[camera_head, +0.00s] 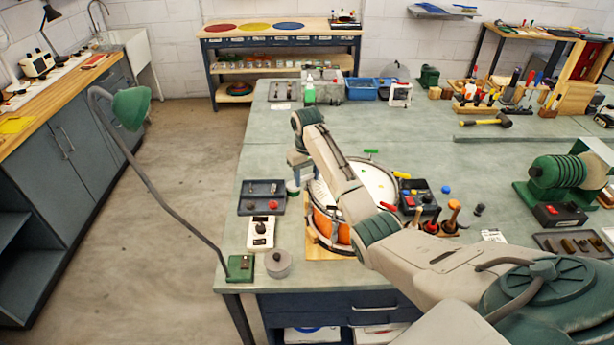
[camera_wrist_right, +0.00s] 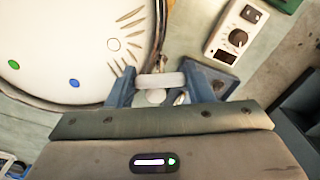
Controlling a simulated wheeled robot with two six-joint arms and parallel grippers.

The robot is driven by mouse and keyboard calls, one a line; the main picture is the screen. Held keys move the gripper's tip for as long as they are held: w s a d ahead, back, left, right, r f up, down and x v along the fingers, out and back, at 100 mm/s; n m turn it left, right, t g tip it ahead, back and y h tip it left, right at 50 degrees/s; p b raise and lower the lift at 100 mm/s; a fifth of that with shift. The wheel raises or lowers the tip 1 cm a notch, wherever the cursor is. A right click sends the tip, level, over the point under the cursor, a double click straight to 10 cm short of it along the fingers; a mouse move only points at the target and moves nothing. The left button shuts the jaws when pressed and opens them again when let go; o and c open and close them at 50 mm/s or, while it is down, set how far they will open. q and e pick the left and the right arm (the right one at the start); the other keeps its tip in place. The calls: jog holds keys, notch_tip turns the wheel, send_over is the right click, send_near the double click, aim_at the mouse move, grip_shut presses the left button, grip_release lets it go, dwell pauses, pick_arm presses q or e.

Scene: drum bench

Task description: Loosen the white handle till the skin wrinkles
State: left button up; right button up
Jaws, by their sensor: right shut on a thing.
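The drum (camera_head: 330,222) has an orange shell, a metal rim and a pale skin (camera_head: 375,180), and stands on the bench partly hidden behind my right arm. In the right wrist view the white handle (camera_wrist_right: 160,80) lies between the blue fingers of my right gripper (camera_wrist_right: 161,88), which is shut on it at the rim. My right gripper (camera_head: 300,164) reaches down at the drum's left side in the head view. Several tan wrinkle-like marks (camera_wrist_right: 130,30) show on the skin (camera_wrist_right: 70,35) near this handle. My left gripper is not in view.
Green (camera_head: 371,152), yellow (camera_head: 402,175) and red (camera_head: 388,207) handles sit around the rim. A dark tray (camera_head: 262,190), a white box with a knob (camera_head: 261,232) and a grey pot (camera_head: 278,264) stand left of the drum. A green lamp (camera_head: 132,107) arches at the left.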

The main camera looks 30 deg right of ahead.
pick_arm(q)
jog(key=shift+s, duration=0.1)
pick_arm(e)
jog(key=n, duration=0.5)
dwell(0.5)
jog(key=o, duration=1)
jog(key=shift+w, duration=0.1)
jog(key=shift+c, duration=0.2)
